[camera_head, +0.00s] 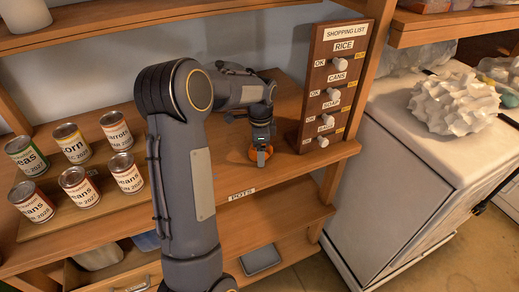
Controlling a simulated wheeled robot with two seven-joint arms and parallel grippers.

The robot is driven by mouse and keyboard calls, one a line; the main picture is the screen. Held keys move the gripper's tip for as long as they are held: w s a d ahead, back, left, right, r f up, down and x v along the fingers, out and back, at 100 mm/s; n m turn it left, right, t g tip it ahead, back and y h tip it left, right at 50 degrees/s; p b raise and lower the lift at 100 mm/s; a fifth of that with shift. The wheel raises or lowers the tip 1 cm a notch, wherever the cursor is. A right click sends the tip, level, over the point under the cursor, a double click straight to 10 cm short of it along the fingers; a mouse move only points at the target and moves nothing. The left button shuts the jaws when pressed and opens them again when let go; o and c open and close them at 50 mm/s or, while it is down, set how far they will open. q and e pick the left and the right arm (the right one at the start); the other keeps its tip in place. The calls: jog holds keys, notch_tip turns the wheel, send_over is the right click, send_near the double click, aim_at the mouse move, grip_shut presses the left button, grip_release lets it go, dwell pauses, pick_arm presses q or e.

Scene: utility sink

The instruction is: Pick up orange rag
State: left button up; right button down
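The orange rag (253,155) is a small orange lump on the wooden shelf top, near its front edge and just left of the shopping list board. My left gripper (261,158) points down at the rag, with its fingertips at the rag and orange showing on both sides of them. The fingers hide part of the rag. I cannot tell whether they are closed on it or only around it. The rag appears to be at shelf height. My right gripper is not in view.
The shopping list board (335,85) with white knobs stands close right of the gripper. Several cans (75,150) stand on a wooden stand at left. A white appliance (390,160) with crumpled white material (455,103) is at right. An upper shelf (120,25) runs overhead.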

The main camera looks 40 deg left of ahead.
pick_arm(q)
jog(key=c, duration=1)
jog(key=shift+o, duration=0.2)
jog(key=shift+r, duration=0.1)
jog(key=shift+r, duration=0.55)
jog(key=s+a+r+b, duration=0.2)
jog(key=s+r+b, duration=0.1)
jog(key=s+r, duration=0.8)
jog(key=s, duration=0.2)
jog(key=shift+s+a+r, duration=0.35)
jog(key=shift+r, duration=0.05)
